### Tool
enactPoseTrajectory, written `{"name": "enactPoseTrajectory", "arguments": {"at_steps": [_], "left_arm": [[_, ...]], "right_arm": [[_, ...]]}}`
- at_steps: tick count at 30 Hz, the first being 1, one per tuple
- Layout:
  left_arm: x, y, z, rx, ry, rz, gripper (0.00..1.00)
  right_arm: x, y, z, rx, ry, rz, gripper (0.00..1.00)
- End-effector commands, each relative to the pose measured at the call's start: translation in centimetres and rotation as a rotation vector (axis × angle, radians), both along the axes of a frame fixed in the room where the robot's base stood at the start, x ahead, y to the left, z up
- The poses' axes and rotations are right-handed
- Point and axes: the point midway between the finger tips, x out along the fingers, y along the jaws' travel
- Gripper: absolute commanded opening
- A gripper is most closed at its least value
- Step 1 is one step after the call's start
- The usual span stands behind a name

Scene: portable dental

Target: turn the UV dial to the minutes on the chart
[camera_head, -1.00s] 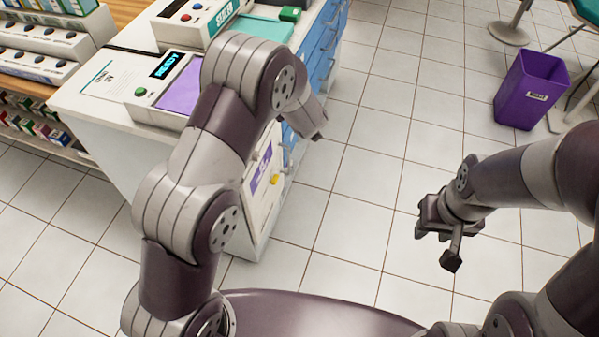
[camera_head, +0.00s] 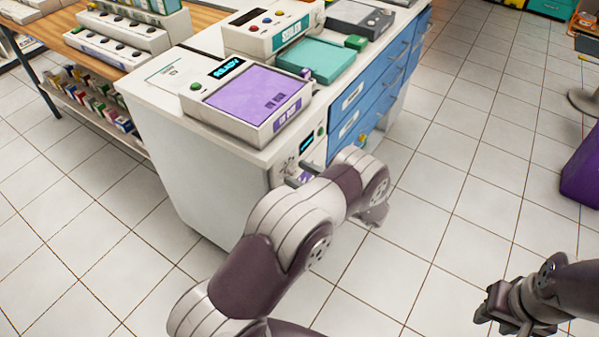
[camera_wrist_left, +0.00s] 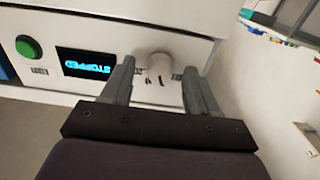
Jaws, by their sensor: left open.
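A pale round dial (camera_wrist_left: 157,68) sits on a white front panel, with marks beside it partly hidden by the fingers. My left gripper (camera_head: 298,174) is open at the front of the white cabinet. In the left wrist view its two fingers (camera_wrist_left: 159,80) stand either side of the dial, with gaps visible; contact cannot be told. A printed sheet (camera_head: 166,74) lies on the cabinet top, too small to read. My right gripper (camera_head: 505,308) hangs over the floor at lower right.
A purple-topped device (camera_head: 255,98) with a READY display stands on the white cabinet (camera_head: 185,165). Blue drawers (camera_head: 365,95) adjoin at right. A wooden shelf unit (camera_head: 95,60) stands at left. A purple bin (camera_head: 582,170) is at right. The tiled floor between is clear.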

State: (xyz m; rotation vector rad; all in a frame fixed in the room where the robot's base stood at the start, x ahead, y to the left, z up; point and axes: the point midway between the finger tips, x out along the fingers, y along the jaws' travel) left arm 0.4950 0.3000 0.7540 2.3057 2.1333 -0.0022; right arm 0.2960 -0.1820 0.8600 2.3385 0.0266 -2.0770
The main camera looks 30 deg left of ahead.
Motion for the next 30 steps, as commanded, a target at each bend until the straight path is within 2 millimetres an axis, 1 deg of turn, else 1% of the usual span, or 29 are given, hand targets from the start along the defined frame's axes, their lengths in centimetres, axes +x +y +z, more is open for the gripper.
{"name": "enactPoseTrajectory", "arguments": {"at_steps": [3, 10, 11, 12, 14, 15, 16, 23, 30], "left_arm": [[0.04, 0.75, 0.01, 0.000, 0.000, 0.000, 0.59], [0.06, 0.83, -0.01, 0.000, 0.000, -0.001, 0.59], [0.07, 0.83, -0.01, 0.000, 0.000, -0.001, 0.53], [0.07, 0.82, -0.01, 0.000, 0.000, -0.001, 0.40], [0.07, 0.82, -0.01, 0.000, -0.001, -0.001, 0.20], [0.07, 0.82, -0.01, 0.000, -0.001, -0.001, 0.07], [0.07, 0.81, -0.01, 0.000, -0.001, -0.001, 0.04], [0.07, 0.80, 0.00, 0.001, 0.013, -0.001, 0.04], [0.06, 0.80, -0.01, 0.009, 0.118, -0.001, 0.04]], "right_arm": [[-0.01, 0.00, 0.07, 0.000, 0.000, 0.000, 0.38], [-0.01, 0.00, 0.05, 0.000, 0.000, 0.000, 0.38], [-0.01, 0.00, 0.05, 0.000, 0.000, 0.000, 0.38], [-0.01, 0.00, 0.05, 0.000, 0.000, 0.000, 0.38], [-0.01, 0.00, 0.05, 0.000, 0.000, 0.000, 0.38], [-0.01, 0.00, 0.05, 0.000, 0.000, 0.000, 0.38], [-0.01, 0.00, 0.05, 0.000, 0.000, 0.000, 0.38], [0.00, 0.00, 0.03, 0.000, 0.000, 0.000, 0.38], [0.00, 0.00, -0.06, 0.000, 0.000, 0.000, 0.38]]}}
